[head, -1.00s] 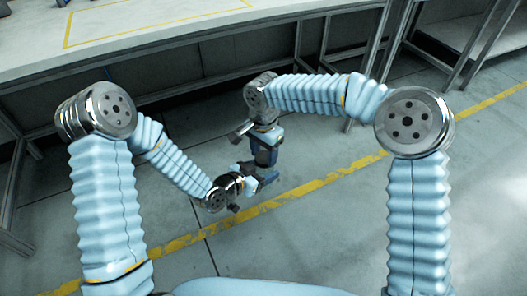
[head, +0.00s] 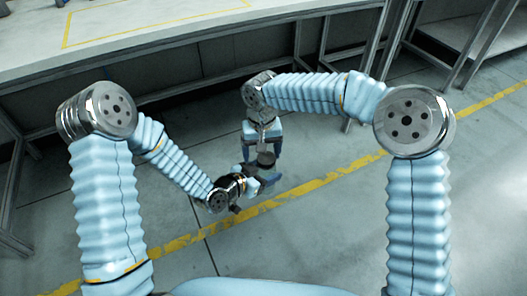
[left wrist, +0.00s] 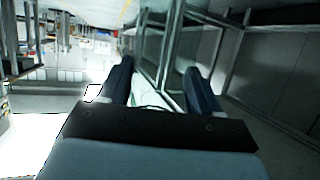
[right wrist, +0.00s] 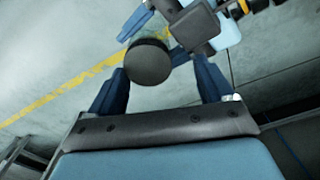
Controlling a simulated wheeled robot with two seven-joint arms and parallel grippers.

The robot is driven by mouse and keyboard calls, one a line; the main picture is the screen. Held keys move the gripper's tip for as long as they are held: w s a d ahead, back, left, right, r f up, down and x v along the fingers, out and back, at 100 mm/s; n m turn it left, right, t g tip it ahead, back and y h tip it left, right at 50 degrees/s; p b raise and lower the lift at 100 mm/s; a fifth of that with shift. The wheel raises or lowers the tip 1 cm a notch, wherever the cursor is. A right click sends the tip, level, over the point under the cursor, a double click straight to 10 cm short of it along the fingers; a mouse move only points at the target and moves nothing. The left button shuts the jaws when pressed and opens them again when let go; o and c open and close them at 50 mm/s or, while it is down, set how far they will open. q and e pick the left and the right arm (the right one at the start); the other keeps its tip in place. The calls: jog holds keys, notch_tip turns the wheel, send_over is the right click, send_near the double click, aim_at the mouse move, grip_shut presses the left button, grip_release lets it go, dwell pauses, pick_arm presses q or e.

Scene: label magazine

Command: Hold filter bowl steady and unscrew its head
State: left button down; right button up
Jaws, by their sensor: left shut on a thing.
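The filter's dark round head (head: 266,158) shows between the two arms in the head view. In the right wrist view the head (right wrist: 148,62) is a dark disc near the left fingertip. The bowl under it looks clear and is mostly hidden. My left gripper (head: 264,178) is shut on the bowl from the side, holding it above the floor; its fingers also show in the left wrist view (left wrist: 160,85). My right gripper (head: 262,150) points down from above with its fingers apart, one on either side of the head. Its fingers (right wrist: 163,66) look clear of the head.
A long pale workbench (head: 160,45) with a yellow outline runs across the back. Metal frame legs (head: 312,40) stand at the back right. The grey floor (head: 320,230) with a yellow line lies below and is clear.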

jog(key=shift+d, duration=0.1)
dwell(0.3)
notch_tip(320, 180, up, 4)
jog(key=shift+r, duration=0.2)
jog(key=shift+c, duration=0.4)
jog(key=m, duration=0.2)
jog(key=r+m, duration=0.1)
jog(key=m, duration=0.1)
jog(key=shift+d+r, duration=0.1)
jog(key=shift+d, duration=0.1)
jog(key=m, duration=0.3)
jog(key=r+m, duration=0.1)
jog(key=m, duration=0.1)
jog(key=shift+d+r+m, duration=0.2)
jog(key=shift+m, duration=0.2)
jog(key=shift+f, duration=0.3)
notch_tip(320, 180, down, 7)
jog(key=shift+f, duration=0.1)
jog(key=shift+c, duration=0.2)
